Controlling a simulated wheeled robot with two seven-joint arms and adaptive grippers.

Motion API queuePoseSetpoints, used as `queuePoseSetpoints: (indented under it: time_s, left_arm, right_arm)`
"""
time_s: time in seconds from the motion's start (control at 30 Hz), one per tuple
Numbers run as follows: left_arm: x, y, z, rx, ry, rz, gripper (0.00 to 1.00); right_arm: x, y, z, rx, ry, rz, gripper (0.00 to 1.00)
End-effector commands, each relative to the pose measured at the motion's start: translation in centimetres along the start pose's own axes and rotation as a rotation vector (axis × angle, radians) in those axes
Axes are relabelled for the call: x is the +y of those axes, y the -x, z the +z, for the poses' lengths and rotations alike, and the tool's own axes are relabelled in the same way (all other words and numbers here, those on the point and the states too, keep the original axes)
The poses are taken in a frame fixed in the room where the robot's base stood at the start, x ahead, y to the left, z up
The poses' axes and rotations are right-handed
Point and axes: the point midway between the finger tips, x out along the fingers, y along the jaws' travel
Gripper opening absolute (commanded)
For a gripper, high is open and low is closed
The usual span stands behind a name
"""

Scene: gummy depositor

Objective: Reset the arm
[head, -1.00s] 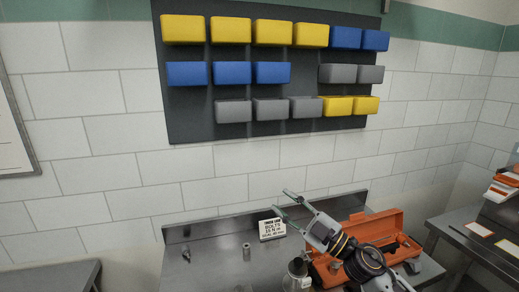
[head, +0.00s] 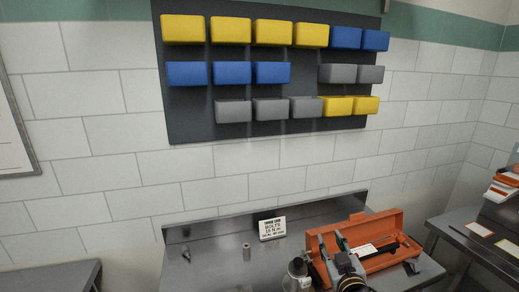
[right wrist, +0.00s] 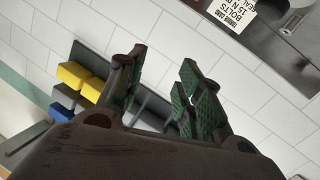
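My right gripper (head: 331,243) is in front of the orange case at the lower right of the head view. Its two fingers stand apart with nothing between them. In the right wrist view its green-padded fingers (right wrist: 160,88) are also spread and empty, with the tiled wall and the bins behind them. My left gripper is in neither view.
An open orange toolbox (head: 390,227) sits on the metal bench (head: 205,262), close behind my right gripper. A printed card (head: 272,229), a small metal cylinder (head: 246,252) and a bottle-like object (head: 297,272) are nearby. Coloured bins (head: 232,73) hang on the wall panel.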

Motion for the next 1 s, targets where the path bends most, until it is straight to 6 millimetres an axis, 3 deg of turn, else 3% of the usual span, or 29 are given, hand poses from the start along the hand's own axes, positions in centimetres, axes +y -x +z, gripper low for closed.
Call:
queuePoseSetpoints:
  time_s: [0.27, 0.6, 0.73, 1.0]
  left_arm:
    - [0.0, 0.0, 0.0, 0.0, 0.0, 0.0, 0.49]
    - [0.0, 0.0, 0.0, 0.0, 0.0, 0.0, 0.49]
    - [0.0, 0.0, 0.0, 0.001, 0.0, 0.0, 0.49]
    - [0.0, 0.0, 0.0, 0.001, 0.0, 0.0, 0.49]
  right_arm:
    - [-0.1, 3.9, 8.3, -0.335, -0.051, 0.012, 0.36]
    - [-2.1, 11.6, 16.8, -0.741, -0.084, -0.07, 0.36]
    - [-2.9, 14.7, 18.9, -0.867, -0.088, -0.118, 0.36]
    - [-4.1, 18.8, 20.9, -1.017, -0.095, -0.193, 0.36]
